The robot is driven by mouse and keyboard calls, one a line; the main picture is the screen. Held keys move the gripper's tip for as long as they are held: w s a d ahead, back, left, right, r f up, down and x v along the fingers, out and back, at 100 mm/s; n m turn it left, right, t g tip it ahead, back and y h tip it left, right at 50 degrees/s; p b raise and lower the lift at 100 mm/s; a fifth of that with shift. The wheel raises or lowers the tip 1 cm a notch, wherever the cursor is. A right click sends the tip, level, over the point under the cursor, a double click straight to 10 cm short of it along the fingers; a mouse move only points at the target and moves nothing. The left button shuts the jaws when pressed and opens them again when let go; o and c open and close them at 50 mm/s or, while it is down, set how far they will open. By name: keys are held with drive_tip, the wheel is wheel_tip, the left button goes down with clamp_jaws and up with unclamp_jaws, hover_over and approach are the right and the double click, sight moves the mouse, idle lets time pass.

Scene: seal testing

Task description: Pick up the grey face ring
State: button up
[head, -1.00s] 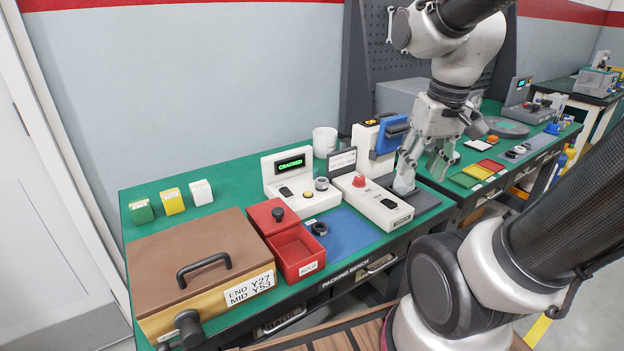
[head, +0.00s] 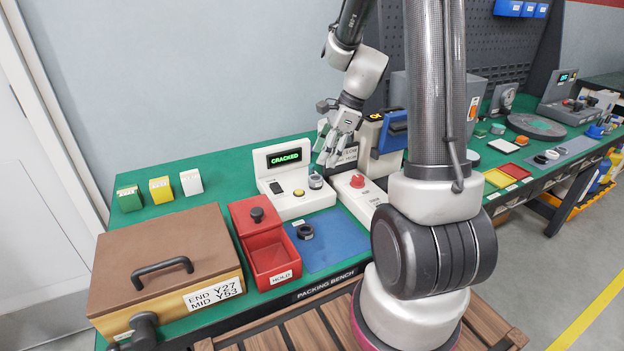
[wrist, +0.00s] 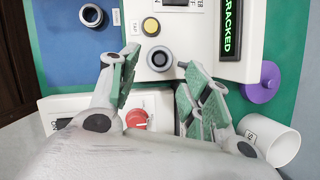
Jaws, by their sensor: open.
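The grey face ring (head: 316,181) sits on the white tester with the lit CRACKED display (head: 291,158). My gripper (head: 328,152) is open and empty, above and slightly behind the ring in the head view. In the wrist view its green-padded fingers (wrist: 158,82) are spread on either side, apart from the ring.
A black ring (head: 305,231) lies on the blue mat. A red HOLD bin (head: 275,262) stands left of the mat. A yellow button (wrist: 151,26) is close to the grey ring. A white cup (wrist: 272,142) and a purple disc (wrist: 261,89) are near my fingers.

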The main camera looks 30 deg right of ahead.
sight(315, 179)
drive_tip(key=shift+m, duration=0.5)
drive_tip(key=x, duration=0.7)
drive_tip(key=shift+d+f, duration=0.2)
drive_tip(key=shift+f, duration=0.3)
drive_tip(key=shift+c, duration=0.2)
drive_tip(key=c, duration=0.8)
drive_tip(key=shift+r, duration=7.05)
drive_tip(key=shift+c, duration=0.2)
